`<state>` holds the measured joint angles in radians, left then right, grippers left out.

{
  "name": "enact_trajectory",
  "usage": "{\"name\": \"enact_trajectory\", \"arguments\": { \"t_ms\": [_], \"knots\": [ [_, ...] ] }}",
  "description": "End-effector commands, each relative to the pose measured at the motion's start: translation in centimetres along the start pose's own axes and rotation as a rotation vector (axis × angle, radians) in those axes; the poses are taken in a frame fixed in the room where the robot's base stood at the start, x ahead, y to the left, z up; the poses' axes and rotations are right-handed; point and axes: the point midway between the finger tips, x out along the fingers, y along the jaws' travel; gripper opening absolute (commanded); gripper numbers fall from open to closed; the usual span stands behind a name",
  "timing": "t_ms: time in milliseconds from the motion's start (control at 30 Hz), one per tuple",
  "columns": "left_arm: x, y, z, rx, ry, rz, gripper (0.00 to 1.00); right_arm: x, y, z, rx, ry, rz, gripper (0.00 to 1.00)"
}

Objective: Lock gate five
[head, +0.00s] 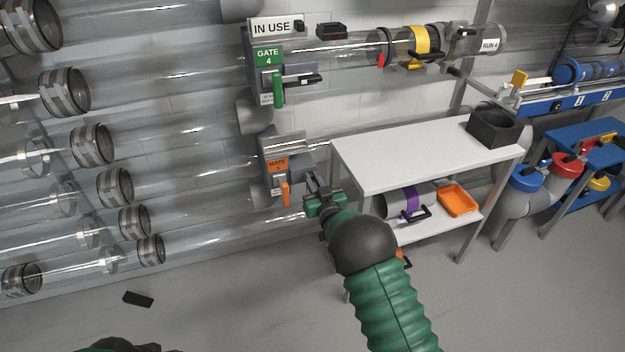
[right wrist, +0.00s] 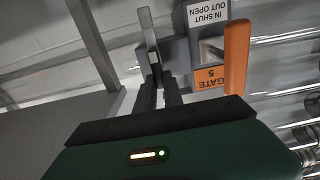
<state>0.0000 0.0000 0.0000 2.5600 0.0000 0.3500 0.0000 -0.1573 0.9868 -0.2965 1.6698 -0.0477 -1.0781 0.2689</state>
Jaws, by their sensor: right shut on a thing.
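Gate five (head: 277,167) is a grey housing with an orange label, low on the clear tubes in the head view. Its label (right wrist: 209,77) reads upside down in the right wrist view, with an "in shut, out open" sign. An orange lever (head: 286,194) hangs down at its front; it also shows in the right wrist view (right wrist: 236,58). My right gripper (head: 312,184) is at the gate's right side. Its fingers (right wrist: 158,95) are shut on the grey slide handle (right wrist: 148,35), apart from the orange lever. The fingers partly hide the handle.
Gate four (head: 268,56), with a green lever (head: 278,88), sits above under an "IN USE" sign (head: 276,27). A black flat piece (head: 138,299) lies on the floor at left.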

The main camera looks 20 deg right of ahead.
Motion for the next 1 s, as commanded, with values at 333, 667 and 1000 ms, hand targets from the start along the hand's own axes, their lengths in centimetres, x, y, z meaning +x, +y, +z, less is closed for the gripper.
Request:
{"name": "enact_trajectory", "arguments": {
  "t_ms": [333, 667, 1000],
  "knots": [
    [0.01, 0.00, 0.01, 0.000, 0.000, 0.000, 0.36, -0.04, -0.03, 0.12, 0.000, -0.002, 0.000, 0.00],
    [0.01, 0.00, 0.00, 0.000, 0.000, 0.000, 0.36, -0.05, -0.03, 0.14, 0.000, -0.003, 0.000, 0.00],
    [-0.42, 0.00, -0.10, 0.000, 0.000, 0.000, 0.36, -0.06, 0.14, 0.07, 0.061, -0.004, 0.000, 0.00]
  ]
}}
